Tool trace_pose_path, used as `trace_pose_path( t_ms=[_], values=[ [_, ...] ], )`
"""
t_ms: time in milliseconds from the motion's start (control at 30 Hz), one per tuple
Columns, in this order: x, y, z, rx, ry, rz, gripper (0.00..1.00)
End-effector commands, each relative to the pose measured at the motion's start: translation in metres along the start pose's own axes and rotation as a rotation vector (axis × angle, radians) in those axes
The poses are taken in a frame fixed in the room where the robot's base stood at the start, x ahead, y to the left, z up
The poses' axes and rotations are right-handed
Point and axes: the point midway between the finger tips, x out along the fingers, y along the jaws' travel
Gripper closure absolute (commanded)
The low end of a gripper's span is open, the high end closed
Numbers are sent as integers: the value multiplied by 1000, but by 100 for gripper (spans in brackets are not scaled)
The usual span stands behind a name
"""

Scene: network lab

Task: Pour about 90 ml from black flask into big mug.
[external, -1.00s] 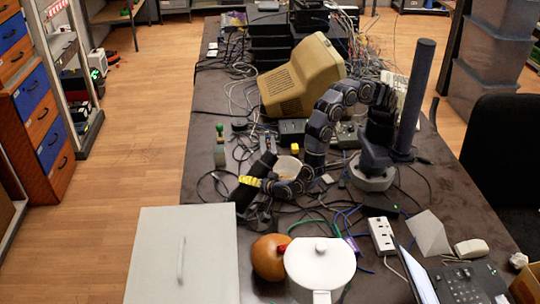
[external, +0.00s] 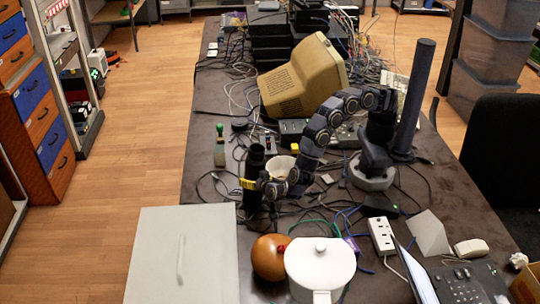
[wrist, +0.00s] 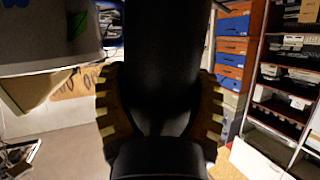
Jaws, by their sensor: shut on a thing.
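The black flask (external: 255,165) is upright in the external view, left of centre over the dark table. My gripper (external: 249,184) is shut around its side. In the wrist view the flask (wrist: 163,65) fills the middle, with the two ribbed fingers of my gripper (wrist: 162,118) on either side of it. The big mug (external: 284,166), pale and round, stands just right of the flask, partly hidden by my arm. I cannot see inside the flask or the mug, and cannot tell whether the flask's base touches the table.
A white lidded pot (external: 318,268) and a round brown object (external: 269,258) stand at the front. A grey panel (external: 205,255) lies at front left. A beige monitor (external: 300,78) is behind the mug. Cables cover much of the table.

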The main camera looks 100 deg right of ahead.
Motion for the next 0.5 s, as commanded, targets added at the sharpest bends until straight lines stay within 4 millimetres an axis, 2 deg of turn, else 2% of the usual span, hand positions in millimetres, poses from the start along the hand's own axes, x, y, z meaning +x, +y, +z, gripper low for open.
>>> trace_pose_path(
  t_ms=[233, 500],
  values=[
    [2, 3, 1, -97, 30, 39, 68],
    [1, 3, 1, -113, 33, 45, 68]
  ],
)
